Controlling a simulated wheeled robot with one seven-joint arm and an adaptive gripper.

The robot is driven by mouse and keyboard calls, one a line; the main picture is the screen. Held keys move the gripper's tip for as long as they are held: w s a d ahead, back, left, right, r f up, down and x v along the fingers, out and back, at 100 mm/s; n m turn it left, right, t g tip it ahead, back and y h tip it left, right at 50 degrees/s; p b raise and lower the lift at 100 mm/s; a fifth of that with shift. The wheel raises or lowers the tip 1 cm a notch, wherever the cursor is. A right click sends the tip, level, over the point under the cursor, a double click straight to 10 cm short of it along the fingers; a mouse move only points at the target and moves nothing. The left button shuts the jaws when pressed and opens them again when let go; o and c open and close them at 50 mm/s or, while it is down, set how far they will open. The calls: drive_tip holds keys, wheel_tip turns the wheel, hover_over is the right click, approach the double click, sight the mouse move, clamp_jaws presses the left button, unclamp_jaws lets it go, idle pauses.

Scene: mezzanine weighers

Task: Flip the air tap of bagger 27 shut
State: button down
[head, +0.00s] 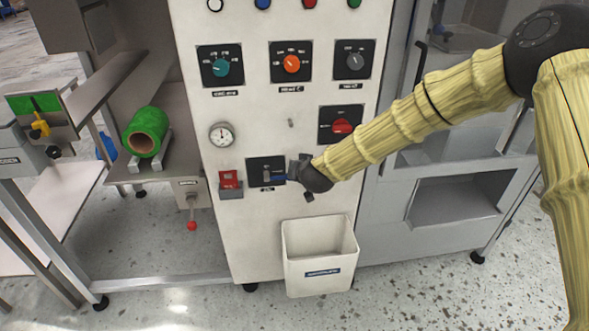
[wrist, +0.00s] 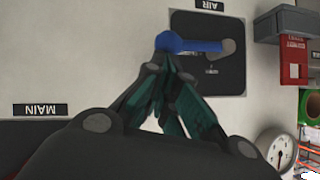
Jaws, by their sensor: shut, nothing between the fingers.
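The air tap is a blue lever on a dark square plate (head: 259,166) on the white panel front. The wrist view, which is upside down, shows the plate (wrist: 235,77) with the label "AIR". The lever (wrist: 204,46) lies horizontal, running from a grey pivot to a round blue end. In the head view the lever (head: 279,178) points right from its pivot. My gripper (wrist: 166,62) is shut and empty, its fingertips at the blue end, seemingly touching it. In the head view my gripper (head: 296,172) partly hides the plate's right edge.
A red switch box (head: 229,181) and gauge (head: 222,134) sit left of the plate. A red rotary switch (head: 342,126) labelled "MAIN" in the wrist view is above right. Three selector knobs sit higher. A white bin (head: 318,236) hangs below.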

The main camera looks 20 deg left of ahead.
drive_tip(key=w+a+r+v, duration=0.1)
drive_tip(key=r+v, duration=0.1)
drive_tip(key=v, duration=1)
drive_tip(key=shift+s+d+r+p, duration=0.15)
drive_tip(key=shift+d+r+p, duration=0.1)
drive_tip(key=shift+r+p, duration=0.15)
drive_tip(key=shift+f, duration=0.1)
drive_tip(key=s+d+f+m+g+h, duration=0.1)
drive_tip(key=s+d+f, duration=0.4)
drive_tip(key=d+f, duration=0.3)
drive_tip(key=s+d+f+g+h+p, duration=0.15)
drive_tip(key=s+d+f, duration=0.35)
drive_tip(key=f, duration=0.5)
drive_tip(key=s+d+f+m+g+h, duration=0.1)
drive_tip(key=s+d+f+g, duration=0.1)
drive_tip(key=s+d+f, duration=0.45)
drive_tip(key=s+d+f+g+h, duration=0.1)
drive_tip(key=s+d+f, duration=0.3)
drive_tip(key=s+d, duration=0.3)
drive_tip(key=s+d+f+m+g+h, duration=0.1)
drive_tip(key=s+d+f+g, duration=0.1)
drive_tip(key=s+d+f, duration=0.2)
drive_tip(key=s+d+f+m+g+h, duration=0.1)
drive_tip(key=s+d+f, duration=0.3)
drive_tip(key=s+d, duration=0.6)
drive_tip(key=s+g, duration=0.1)
drive_tip(key=s, duration=0.4)
drive_tip(key=shift+d+f, duration=0.3)
drive_tip(key=shift+f, duration=0.1)
